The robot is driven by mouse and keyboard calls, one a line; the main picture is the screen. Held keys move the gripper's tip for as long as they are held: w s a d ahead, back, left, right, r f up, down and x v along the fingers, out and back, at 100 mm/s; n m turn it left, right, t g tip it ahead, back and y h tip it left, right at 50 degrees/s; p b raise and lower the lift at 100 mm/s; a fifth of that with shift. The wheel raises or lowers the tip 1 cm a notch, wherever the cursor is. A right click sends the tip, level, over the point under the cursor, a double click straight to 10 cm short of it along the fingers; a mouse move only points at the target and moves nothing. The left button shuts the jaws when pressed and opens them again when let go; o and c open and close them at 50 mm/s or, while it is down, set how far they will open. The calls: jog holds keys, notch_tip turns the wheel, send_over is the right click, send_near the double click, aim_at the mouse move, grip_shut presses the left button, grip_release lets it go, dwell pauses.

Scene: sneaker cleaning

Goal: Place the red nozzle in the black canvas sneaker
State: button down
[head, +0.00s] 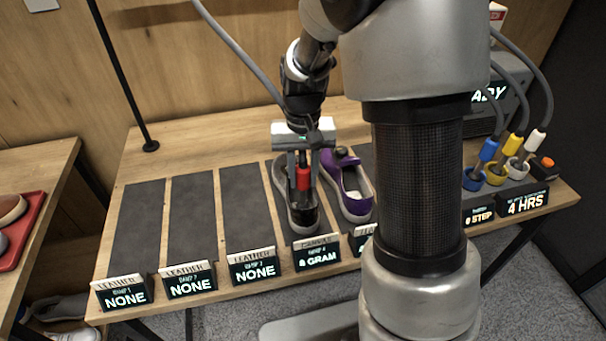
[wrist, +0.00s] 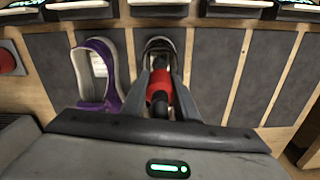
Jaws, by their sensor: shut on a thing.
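The red nozzle (head: 303,178) is between the two fingers of my gripper (head: 303,172), which is shut on it. It also shows in the wrist view (wrist: 159,86), pointing into the shoe opening. The black canvas sneaker (head: 302,220) lies on a dark mat behind the sign reading CANVAS, 8 GRAM. In the wrist view the sneaker (wrist: 158,44) is directly beneath my gripper (wrist: 160,88). The nozzle's lower end is over or inside the opening; I cannot tell whether it touches the insole. My fingers hide part of the shoe.
A purple shoe (head: 352,190) stands close to the right of the black sneaker. Empty dark mats (head: 192,215) lie to the left. Small signs line the front edge. Blue, yellow and white nozzles sit in holders (head: 497,173) at right. A grey hose (head: 240,55) hangs behind my gripper.

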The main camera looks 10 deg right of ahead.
jog(key=c, duration=1.4)
grip_release()
